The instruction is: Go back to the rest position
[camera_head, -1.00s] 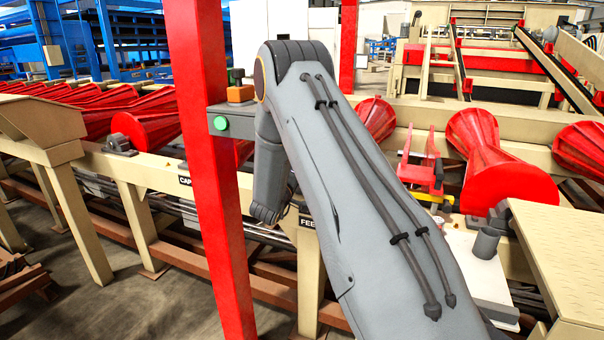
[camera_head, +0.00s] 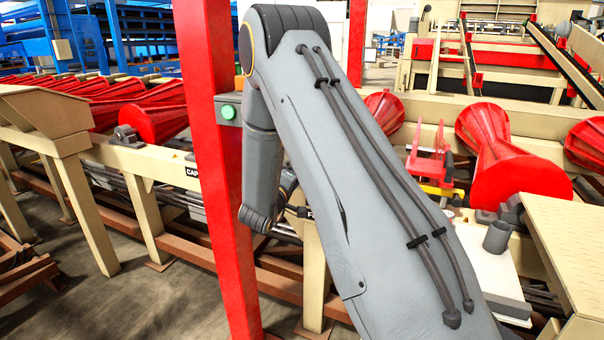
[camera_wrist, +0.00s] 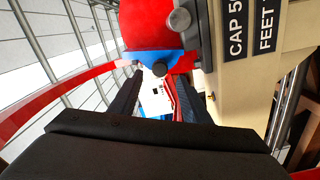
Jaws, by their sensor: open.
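My gripper (camera_wrist: 158,100) is open, with its two dark fingers apart in the wrist view. No held object is clear between them; a white and blue shape in the gap cannot be identified. The gripper itself cannot be made out there.
The red post, with a green button (camera_head: 228,112), stands close to my arm. Behind are a beige conveyor frame (camera_head: 140,215) and red rollers (camera_head: 505,155). A beige platform (camera_head: 575,245) is at the right. Bare floor (camera_head: 130,300) shows lower left.

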